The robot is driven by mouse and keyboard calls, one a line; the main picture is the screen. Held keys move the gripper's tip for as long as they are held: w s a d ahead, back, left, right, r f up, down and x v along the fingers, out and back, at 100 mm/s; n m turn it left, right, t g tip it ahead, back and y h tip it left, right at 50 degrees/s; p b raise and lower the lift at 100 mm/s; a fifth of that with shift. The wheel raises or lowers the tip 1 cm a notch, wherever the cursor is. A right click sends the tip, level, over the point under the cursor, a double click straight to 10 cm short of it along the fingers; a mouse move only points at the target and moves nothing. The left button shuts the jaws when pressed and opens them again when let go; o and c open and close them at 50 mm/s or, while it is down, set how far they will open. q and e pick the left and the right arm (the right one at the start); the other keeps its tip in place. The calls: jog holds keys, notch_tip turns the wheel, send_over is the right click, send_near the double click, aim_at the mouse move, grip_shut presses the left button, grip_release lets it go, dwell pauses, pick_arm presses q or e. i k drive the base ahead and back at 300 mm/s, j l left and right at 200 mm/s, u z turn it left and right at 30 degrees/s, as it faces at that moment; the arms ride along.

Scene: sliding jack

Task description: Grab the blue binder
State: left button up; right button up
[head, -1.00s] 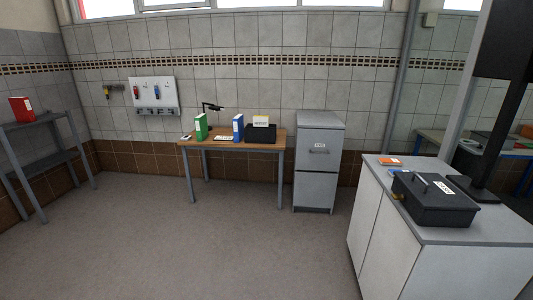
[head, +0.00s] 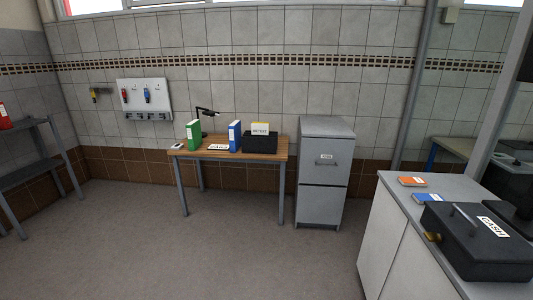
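The blue binder (head: 235,136) stands upright on a wooden table (head: 184,152) against the far wall. It stands between a green binder (head: 193,135) on its left and a black box (head: 262,144) on its right. White papers lie on the table between the two binders. Neither of my grippers is in the head view.
A grey filing cabinet (head: 323,172) stands right of the table. A white counter (head: 400,235) with a black cash box (head: 480,240) is at the right. The floor (head: 210,250) before the table is clear.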

aim_at(234, 130)
jog(key=i, duration=2.95)
jog(key=u, duration=0.55)
jog(key=i+l, duration=0.15)
jog(key=i, duration=0.05)
